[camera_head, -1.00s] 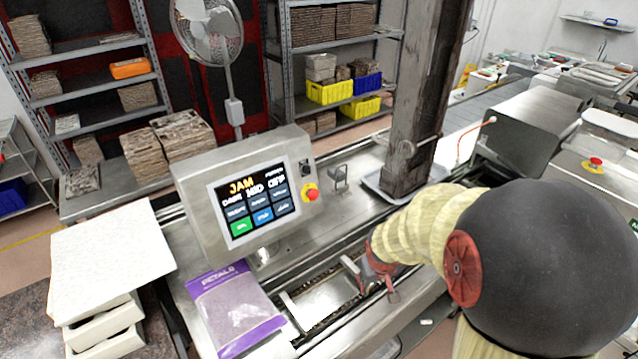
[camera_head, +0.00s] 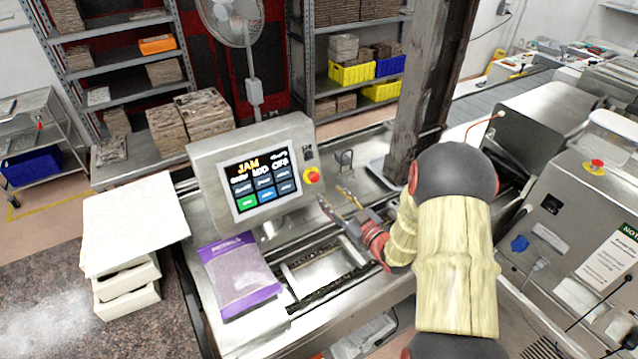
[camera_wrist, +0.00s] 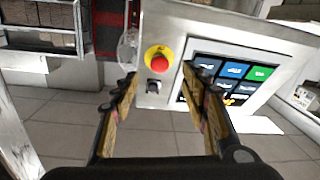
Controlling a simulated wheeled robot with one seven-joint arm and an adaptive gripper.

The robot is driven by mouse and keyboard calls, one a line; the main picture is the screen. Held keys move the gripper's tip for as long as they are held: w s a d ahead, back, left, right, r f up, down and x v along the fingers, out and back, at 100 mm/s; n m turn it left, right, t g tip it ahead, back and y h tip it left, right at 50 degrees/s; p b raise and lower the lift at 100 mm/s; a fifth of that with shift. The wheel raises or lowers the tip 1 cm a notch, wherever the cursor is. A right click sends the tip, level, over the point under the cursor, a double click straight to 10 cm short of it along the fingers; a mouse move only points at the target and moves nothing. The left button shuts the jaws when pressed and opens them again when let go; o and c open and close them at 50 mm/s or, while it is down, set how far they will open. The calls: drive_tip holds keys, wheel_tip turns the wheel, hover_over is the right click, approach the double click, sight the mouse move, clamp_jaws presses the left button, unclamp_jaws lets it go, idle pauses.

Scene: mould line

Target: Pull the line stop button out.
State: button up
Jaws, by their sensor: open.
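The line stop button is a red mushroom head on a yellow round base (camera_head: 312,175), at the right edge of the grey control panel (camera_head: 196,163). Its screen reads JAM. In the wrist view the red button (camera_wrist: 158,63) faces me, beyond and between the two fingertips. My gripper (camera_head: 334,201) is open and empty, in front of and a little below-right of the button in the head view. In the wrist view its fingers (camera_wrist: 157,82) are spread apart, with a gap to the button. A small black switch (camera_wrist: 153,87) sits beside the button on the panel.
A rusty upright post (camera_head: 420,100) stands just behind my arm. A purple-edged bag (camera_head: 240,277) lies below the panel, and white boxes (camera_head: 128,290) stand to its left. Another red button (camera_head: 594,166) is on the machine at the right.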

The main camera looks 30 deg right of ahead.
sight(316, 179)
drive_tip(key=w, duration=0.2)
drive_tip(key=w+p, duration=0.1)
drive_tip(key=w, duration=0.2)
drive_tip(key=w+p, duration=0.1)
drive_tip(key=w, duration=0.2)
drive_tip(key=shift+a+r, duration=0.3)
drive_tip(key=shift+a, duration=0.1)
drive_tip(key=shift+s, duration=0.1)
drive_tip(key=shift+c, duration=1.3)
clamp_jaws()
